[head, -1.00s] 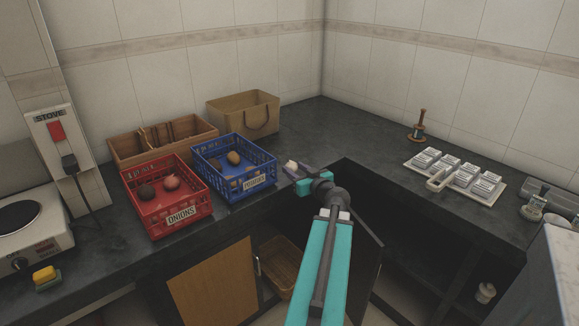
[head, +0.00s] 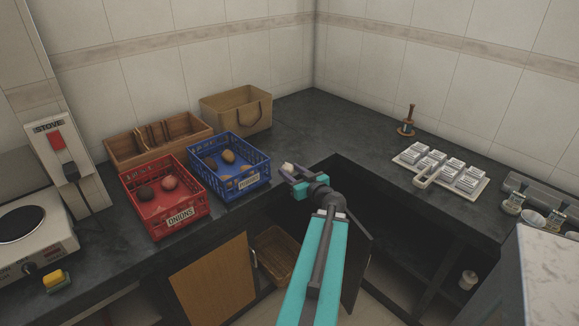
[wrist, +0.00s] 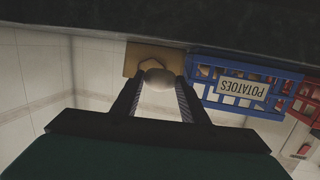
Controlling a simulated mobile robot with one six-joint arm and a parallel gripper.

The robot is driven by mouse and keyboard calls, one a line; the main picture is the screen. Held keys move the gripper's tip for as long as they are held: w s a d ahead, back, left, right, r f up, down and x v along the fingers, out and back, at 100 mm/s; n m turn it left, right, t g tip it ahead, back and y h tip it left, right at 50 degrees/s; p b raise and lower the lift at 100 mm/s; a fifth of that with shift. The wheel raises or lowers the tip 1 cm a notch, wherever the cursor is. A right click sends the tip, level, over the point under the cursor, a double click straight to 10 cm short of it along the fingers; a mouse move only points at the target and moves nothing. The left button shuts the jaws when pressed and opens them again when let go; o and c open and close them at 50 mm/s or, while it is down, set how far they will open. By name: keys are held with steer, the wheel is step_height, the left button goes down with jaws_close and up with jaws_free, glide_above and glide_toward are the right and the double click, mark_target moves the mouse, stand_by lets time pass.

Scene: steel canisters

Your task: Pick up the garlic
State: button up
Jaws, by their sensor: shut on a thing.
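The garlic (head: 288,167) is a small pale bulb at the tip of my gripper (head: 290,171), right of the blue potatoes crate in the head view. In the wrist view the garlic (wrist: 157,79) sits between the two dark fingers of my gripper (wrist: 158,84). The gripper is shut on it. The fingers hide the sides of the bulb. The garlic appears held near the counter (head: 330,125); the exact gap below it cannot be told.
A blue potatoes crate (head: 247,183), a red onions crate (head: 181,219), a wooden divided box (head: 125,150) and a tan bag (head: 228,117) stand left. A white tray (head: 476,193) of packets lies right. An open cabinet door (head: 215,280) is below.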

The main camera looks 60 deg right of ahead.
mark_target(290, 173)
steer(key=shift+p+v, duration=0.9)
steer(key=shift+p, duration=2.7)
steer(key=shift+s+a, duration=0.9)
steer(key=shift+s, duration=0.1)
